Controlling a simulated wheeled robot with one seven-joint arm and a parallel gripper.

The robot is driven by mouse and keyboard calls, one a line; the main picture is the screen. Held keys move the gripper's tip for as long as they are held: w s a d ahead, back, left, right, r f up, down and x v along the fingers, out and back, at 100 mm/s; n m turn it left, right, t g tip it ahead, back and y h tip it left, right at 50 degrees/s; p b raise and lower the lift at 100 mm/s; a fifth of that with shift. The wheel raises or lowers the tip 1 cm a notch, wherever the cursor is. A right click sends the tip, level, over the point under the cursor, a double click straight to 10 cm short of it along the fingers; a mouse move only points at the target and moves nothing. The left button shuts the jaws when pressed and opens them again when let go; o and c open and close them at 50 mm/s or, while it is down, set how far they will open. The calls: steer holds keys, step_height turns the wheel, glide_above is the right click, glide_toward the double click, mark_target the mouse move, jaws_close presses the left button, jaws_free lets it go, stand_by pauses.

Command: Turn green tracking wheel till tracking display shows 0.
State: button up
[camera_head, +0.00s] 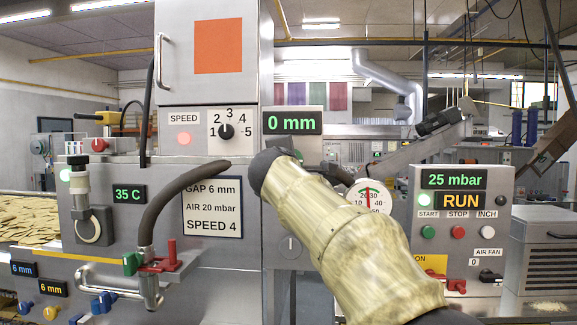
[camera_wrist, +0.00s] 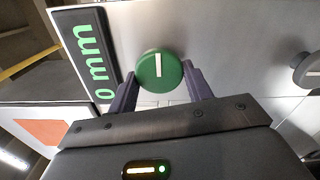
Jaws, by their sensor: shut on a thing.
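The green tracking wheel (camera_wrist: 158,71), a round knob with a white line, is on the grey panel in the wrist view. My gripper (camera_wrist: 160,77) is shut on it, one finger on each side of its rim. The tracking display (camera_head: 292,122) reads 0 mm in green in the head view. It also shows, turned on its side, in the wrist view (camera_wrist: 88,55). In the head view my own arm covers most of the wheel and the gripper.
A pressure dial (camera_head: 369,196) and a control box (camera_head: 463,220) showing 25 mbar and RUN are right of my arm. A curved dark hose (camera_head: 180,196) and a sign (camera_head: 212,205) are to its left. A grey knob (camera_wrist: 308,71) is at the wrist view's right edge.

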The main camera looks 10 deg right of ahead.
steer(key=shift+f, duration=0.1)
steer(key=o, duration=1)
steer(key=b+v, duration=0.4)
steer(key=v, duration=1.3)
steer(key=shift+s, duration=0.15)
